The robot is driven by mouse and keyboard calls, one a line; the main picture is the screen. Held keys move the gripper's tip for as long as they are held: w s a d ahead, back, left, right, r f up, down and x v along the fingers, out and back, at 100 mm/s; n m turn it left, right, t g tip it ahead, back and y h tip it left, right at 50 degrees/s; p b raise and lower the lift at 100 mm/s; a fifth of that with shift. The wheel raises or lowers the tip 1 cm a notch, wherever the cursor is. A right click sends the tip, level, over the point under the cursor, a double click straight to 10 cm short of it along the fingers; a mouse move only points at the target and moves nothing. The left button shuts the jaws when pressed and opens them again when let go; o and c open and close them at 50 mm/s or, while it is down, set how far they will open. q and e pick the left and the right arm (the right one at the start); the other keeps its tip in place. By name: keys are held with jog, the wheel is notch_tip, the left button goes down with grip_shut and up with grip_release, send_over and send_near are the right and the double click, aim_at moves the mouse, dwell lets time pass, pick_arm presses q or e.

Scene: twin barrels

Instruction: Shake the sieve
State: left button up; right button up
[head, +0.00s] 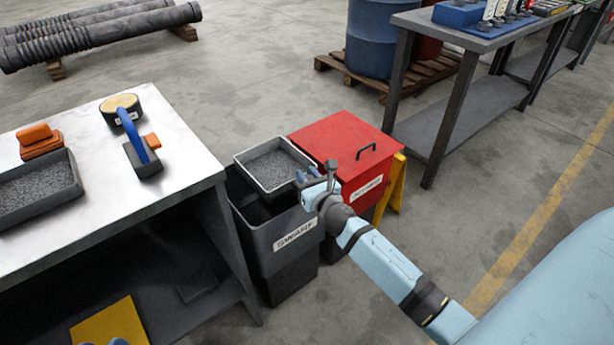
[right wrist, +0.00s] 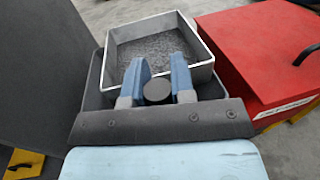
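The sieve (head: 272,165) is a square metal-walled tray holding grey granules, over the black bin labelled SWARF (head: 285,238). In the right wrist view the sieve (right wrist: 200,72) lies just beyond my fingers. My right gripper (head: 312,178) is at its near right corner. In the right wrist view its two blue fingers (right wrist: 160,72) stand on either side of a dark round handle end (right wrist: 157,91) and appear closed on it. Two pale blue tips at the bottom left edge, perhaps my left gripper (head: 104,342), are cut off by the frame.
A red lidded bin (head: 335,140) stands close on the right. A metal workbench (head: 100,205) at the left holds a grey tray of granules (head: 40,190), an orange block (head: 40,141) and a blue-handled brush (head: 140,148). Blue barrel (head: 375,40) on a pallet stands behind.

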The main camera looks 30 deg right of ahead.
grip_shut()
pick_arm(q)
jog(key=shift+s+f+g+p, duration=0.1)
jog(key=shift+f+g+p, duration=0.2)
jog(key=shift+f, duration=0.5)
pick_arm(e)
jog(key=a, duration=0.6)
jog(key=shift+s+a, duration=0.25)
jog(key=shift+s, duration=0.05)
jog(key=shift+o, duration=2.3)
grip_release()
jog(key=o, duration=0.4)
jog(key=shift+a, duration=0.1)
jog(key=shift+c, duration=0.2)
pick_arm(q)
jog(key=shift+a+r, duration=0.15)
jog(key=shift+a, duration=0.05)
